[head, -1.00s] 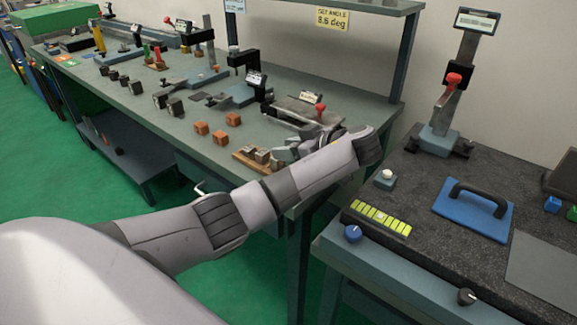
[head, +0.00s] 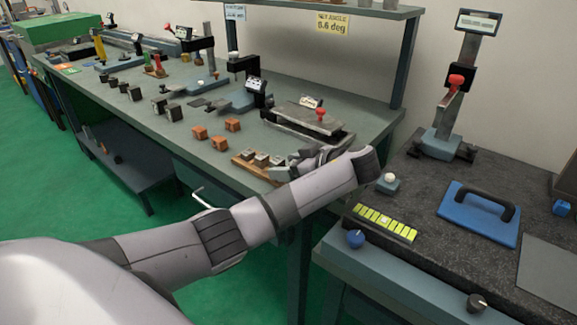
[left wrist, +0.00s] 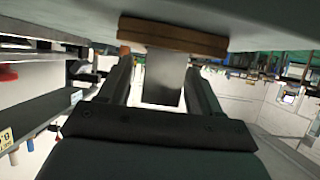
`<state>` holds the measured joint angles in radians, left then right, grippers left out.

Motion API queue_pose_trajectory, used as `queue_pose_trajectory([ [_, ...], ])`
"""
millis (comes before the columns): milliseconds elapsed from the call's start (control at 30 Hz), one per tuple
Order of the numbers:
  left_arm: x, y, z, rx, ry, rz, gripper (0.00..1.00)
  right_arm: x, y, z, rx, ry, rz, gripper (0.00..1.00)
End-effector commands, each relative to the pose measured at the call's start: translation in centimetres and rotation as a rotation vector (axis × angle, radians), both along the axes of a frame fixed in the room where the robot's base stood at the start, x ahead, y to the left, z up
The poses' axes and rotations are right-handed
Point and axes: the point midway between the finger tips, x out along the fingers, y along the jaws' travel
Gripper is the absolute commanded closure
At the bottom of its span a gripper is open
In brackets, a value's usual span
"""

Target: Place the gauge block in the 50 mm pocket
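A wooden rack (head: 243,165) with several small steel gauge blocks (head: 261,159) stands at the bench's near right edge in the head view. My left gripper (head: 286,170) is low beside the rack's right end, its fingers partly hidden by my wrist. In the left wrist view the wooden rack (left wrist: 172,36) lies along the top, and one steel block (left wrist: 163,82) sticks out of it. My left fingers (left wrist: 160,88) are apart on either side of that block, with a visible gap on the left. I cannot tell which pocket is the 50 mm one. My right gripper is not in view.
A sine-plate fixture (head: 308,122) with a red knob stands just behind the rack. Several brown cubes (head: 219,143) lie to its left. A dark granite table (head: 430,190) with a blue handled plate (head: 478,215) is on the right, across a gap.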

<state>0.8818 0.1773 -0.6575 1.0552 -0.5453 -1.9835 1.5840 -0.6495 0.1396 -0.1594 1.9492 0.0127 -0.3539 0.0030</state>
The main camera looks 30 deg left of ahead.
Motion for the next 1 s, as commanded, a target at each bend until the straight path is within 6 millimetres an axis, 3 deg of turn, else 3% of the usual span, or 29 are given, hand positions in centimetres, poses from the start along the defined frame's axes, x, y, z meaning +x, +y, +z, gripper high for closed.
queue_pose_trajectory([
  [167,0.0,0.0,0.5,0.001,-0.001,0.000,0.36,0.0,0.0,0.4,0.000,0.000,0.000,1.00],
  [700,-0.6,-8.0,4.1,-0.005,0.001,-0.003,0.36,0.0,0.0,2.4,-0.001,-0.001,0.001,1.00],
  [1000,-0.8,-10.5,5.3,-0.001,0.001,0.000,0.36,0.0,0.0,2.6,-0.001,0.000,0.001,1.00],
])
